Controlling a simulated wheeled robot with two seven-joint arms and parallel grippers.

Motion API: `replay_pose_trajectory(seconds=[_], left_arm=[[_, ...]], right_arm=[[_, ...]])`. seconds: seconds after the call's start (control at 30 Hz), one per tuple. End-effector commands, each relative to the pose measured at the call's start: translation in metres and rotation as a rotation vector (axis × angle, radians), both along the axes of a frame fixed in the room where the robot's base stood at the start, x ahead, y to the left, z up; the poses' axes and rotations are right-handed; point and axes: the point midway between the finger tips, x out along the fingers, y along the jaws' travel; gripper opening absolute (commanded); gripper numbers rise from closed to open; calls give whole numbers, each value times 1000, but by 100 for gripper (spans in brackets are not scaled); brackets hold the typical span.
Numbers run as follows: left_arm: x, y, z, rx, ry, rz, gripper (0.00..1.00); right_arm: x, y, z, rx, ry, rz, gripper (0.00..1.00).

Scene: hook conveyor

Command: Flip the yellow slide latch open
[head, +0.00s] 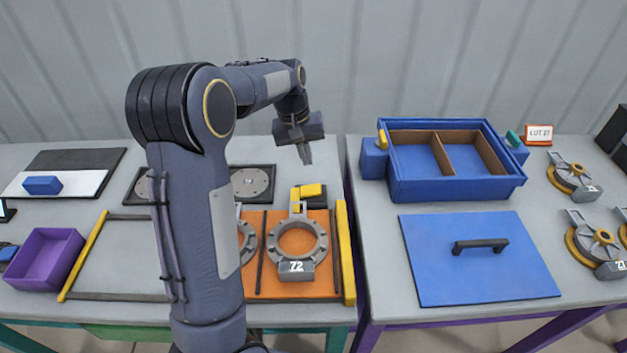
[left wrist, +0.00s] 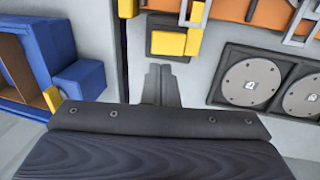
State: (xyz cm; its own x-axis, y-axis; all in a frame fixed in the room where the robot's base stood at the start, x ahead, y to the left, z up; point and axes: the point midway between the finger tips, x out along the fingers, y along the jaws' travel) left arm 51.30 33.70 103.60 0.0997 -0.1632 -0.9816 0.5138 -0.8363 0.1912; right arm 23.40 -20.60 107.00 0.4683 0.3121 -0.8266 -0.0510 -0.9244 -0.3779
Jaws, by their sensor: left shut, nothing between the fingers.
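A small yellow latch piece (head: 382,139) stands up on the blue block at the left side of the blue box (head: 402,190). It also shows in the left wrist view (left wrist: 52,98), partly cut off by my gripper body, beside the blue block (left wrist: 78,84). My left gripper (head: 305,154) is shut and empty. It points down above the back of the left table, left of the latch and apart from it. Its closed fingers (left wrist: 160,86) show in the left wrist view. My right gripper is not in view.
A blue lid (head: 430,270) with a black handle lies before the box. A teal piece (head: 513,138) is on the box's right side. A narrow gap (head: 352,215) separates the tables.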

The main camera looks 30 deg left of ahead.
Motion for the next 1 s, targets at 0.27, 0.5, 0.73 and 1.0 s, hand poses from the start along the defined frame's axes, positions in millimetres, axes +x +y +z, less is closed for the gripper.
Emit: replay_pose_trajectory(seconds=[0.27, 0.5, 0.73, 1.0], left_arm=[[5, -9, -58, 0, 5, 0, 0], [8, -14, -86, 0, 1, 0, 0], [9, -15, -92, 0, 0, 0, 0], [10, -17, -93, 16, 11, -4, 0]], right_arm=[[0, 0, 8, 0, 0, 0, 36], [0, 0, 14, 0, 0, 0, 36], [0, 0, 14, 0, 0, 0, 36], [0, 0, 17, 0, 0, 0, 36]])
